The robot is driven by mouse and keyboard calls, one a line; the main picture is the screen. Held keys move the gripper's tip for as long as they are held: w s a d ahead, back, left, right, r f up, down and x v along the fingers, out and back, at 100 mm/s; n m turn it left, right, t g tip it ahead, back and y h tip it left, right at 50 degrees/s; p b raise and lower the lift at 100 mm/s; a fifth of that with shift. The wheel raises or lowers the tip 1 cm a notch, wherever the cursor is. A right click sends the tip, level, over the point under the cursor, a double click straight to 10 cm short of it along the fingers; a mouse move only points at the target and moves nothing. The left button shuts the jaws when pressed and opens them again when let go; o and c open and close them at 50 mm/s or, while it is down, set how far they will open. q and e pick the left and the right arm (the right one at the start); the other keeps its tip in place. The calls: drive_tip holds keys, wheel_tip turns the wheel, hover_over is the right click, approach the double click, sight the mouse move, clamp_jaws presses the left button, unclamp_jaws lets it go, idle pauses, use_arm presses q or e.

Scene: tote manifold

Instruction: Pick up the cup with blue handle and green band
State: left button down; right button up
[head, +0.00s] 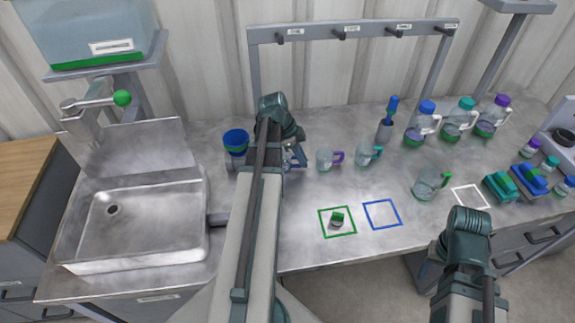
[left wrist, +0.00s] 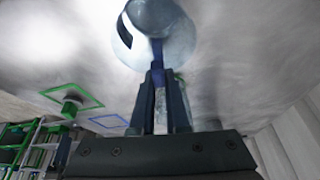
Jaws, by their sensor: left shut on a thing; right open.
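The cup with the blue handle (left wrist: 160,22) fills the top of the left wrist view as a clear, bluish round body. Its blue handle (left wrist: 157,50) sits between the fingers of my left gripper (left wrist: 158,88), which is shut on it. In the head view my left gripper (head: 292,150) is over the counter, and my arm hides most of this cup (head: 298,162). I cannot make out a green band on it, or whether it touches the counter. My right gripper (head: 468,220) is open at the counter's front right; its fingertips are not clear.
A purple-handled cup (head: 325,159) and a teal-handled cup (head: 366,155) stand close right. Green (head: 323,222) and blue (head: 382,214) squares mark the front.

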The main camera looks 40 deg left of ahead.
use_arm(q)
drive_tip(key=shift+r, duration=0.15)
wheel_tip(320, 180, up, 10)
drive_tip(key=p, duration=1)
drive_tip(key=shift+f, duration=0.2)
